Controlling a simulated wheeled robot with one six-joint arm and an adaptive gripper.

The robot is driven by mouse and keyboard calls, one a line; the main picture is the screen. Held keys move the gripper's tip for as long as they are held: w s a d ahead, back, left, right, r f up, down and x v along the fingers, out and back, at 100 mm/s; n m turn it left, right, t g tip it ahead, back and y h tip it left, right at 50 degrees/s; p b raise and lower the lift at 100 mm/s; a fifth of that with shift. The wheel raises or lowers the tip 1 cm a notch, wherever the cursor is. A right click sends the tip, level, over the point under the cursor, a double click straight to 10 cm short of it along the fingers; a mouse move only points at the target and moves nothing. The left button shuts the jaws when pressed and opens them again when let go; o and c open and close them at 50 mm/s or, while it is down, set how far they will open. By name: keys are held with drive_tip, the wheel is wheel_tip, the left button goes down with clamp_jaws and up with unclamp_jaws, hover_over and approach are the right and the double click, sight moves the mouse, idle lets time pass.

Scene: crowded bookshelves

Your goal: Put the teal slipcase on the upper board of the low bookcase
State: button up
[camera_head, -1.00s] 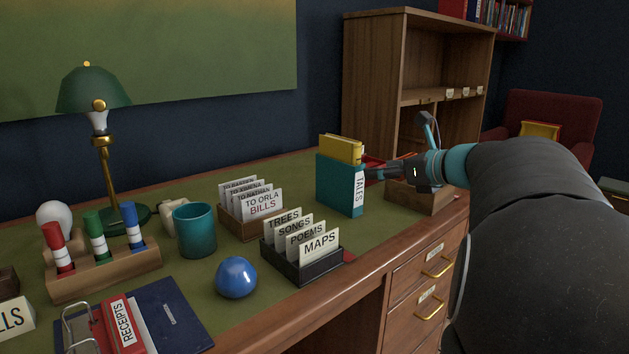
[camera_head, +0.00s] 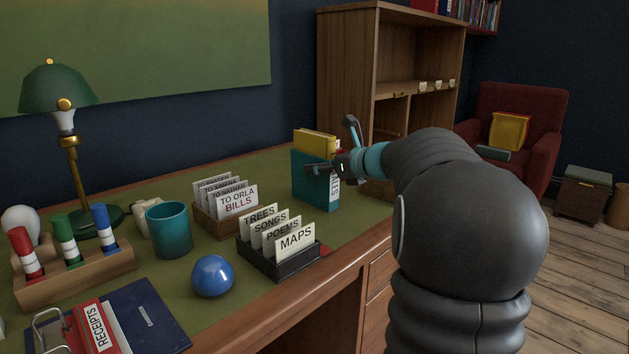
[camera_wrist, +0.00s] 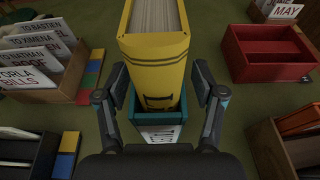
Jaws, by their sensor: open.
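The teal slipcase (camera_head: 309,181) stands upright on the green desk top, with a white label on its narrow face and a yellow book (camera_head: 315,143) sticking out of its top. In the wrist view the slipcase (camera_wrist: 137,119) lies below the yellow book (camera_wrist: 155,62), between the fingers. My gripper (camera_wrist: 160,92) is open, one finger on each side of them, with small gaps visible. In the head view my gripper (camera_head: 318,169) is at the slipcase and covers part of it. The low bookcase (camera_head: 345,75) stands behind the desk; my arm hides its lower part.
Card boxes (camera_head: 281,261) and (camera_wrist: 38,97) stand close to the left of the slipcase. A red tray (camera_wrist: 266,56) and a wooden box (camera_wrist: 255,148) are on its right. A blue ball (camera_head: 212,276), a teal cup (camera_head: 169,230) and a lamp (camera_head: 73,165) stand further left.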

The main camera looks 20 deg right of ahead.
drive_tip(key=shift+w+a+f, duration=0.2)
drive_tip(key=shift+w+a, duration=0.05)
drive_tip(key=shift+w, duration=0.4)
drive_tip(key=c, duration=1.2)
clamp_jaws()
drive_tip(key=shift+r, duration=0.15)
